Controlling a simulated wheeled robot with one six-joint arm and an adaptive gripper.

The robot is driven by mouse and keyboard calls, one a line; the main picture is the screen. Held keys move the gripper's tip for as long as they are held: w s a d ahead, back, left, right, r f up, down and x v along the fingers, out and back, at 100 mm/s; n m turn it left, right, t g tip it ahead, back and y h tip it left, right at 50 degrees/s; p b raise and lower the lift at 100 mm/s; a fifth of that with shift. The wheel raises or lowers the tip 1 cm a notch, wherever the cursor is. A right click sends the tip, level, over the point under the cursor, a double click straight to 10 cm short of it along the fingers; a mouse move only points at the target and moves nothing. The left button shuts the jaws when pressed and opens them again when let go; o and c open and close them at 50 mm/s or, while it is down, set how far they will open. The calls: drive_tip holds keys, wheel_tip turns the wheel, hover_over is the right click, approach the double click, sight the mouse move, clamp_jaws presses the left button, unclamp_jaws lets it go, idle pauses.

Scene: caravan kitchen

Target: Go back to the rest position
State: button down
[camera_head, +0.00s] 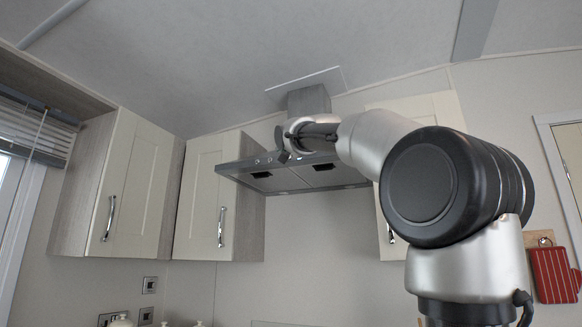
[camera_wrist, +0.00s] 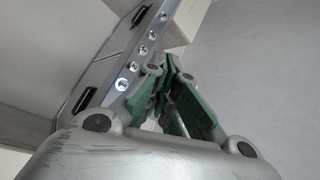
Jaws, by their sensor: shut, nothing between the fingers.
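My gripper (camera_wrist: 172,72) shows in the wrist view with its fingers, lined with green pads, together at the tips and nothing held. It is close to the grey metal range hood (camera_wrist: 112,72), whose front panel with a row of round knobs runs along its left side. I cannot tell whether they touch. In the head view my arm reaches up and left across the picture, its end in front of the upper part of the hood (camera_head: 285,180). The fingers are not clear there.
Cream wall cupboards (camera_head: 133,187) with metal handles hang left of the hood, another (camera_head: 203,195) right beside it. A further cupboard (camera_head: 437,105) is partly behind my arm. The ceiling (camera_head: 220,60) is close above. A red striped mitt (camera_head: 553,274) hangs at the right.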

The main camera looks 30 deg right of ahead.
wheel_tip(320, 180, down, 14)
drive_tip(key=w+d+n+g, duration=0.1)
drive_tip(key=w+n+g, duration=0.2)
drive_tip(key=n+g, duration=0.15)
drive_tip(key=s+f+n+g, duration=0.2)
drive_tip(key=s+f+g, duration=0.1)
drive_tip(key=f, duration=0.7)
drive_tip(key=s+f+n+g, duration=0.2)
drive_tip(key=s+f, duration=0.1)
drive_tip(key=f, duration=0.7)
drive_tip(key=s+a+f+n+g+y, duration=0.1)
drive_tip(key=s+a+f+n+g, duration=0.1)
drive_tip(key=s+f, duration=1.1)
drive_tip(key=s+a+f+n+g+y, duration=0.1)
drive_tip(key=s+a+f+n+g, duration=0.1)
drive_tip(key=s+f, duration=1.1)
wheel_tip(320, 180, down, 2)
drive_tip(key=a+g, duration=0.1)
drive_tip(key=g, duration=0.1)
drive_tip(key=shift+a+f+n+g+y, duration=0.15)
drive_tip(key=shift+a+n+g+y, duration=0.1)
drive_tip(key=shift+n+g+y, duration=0.15)
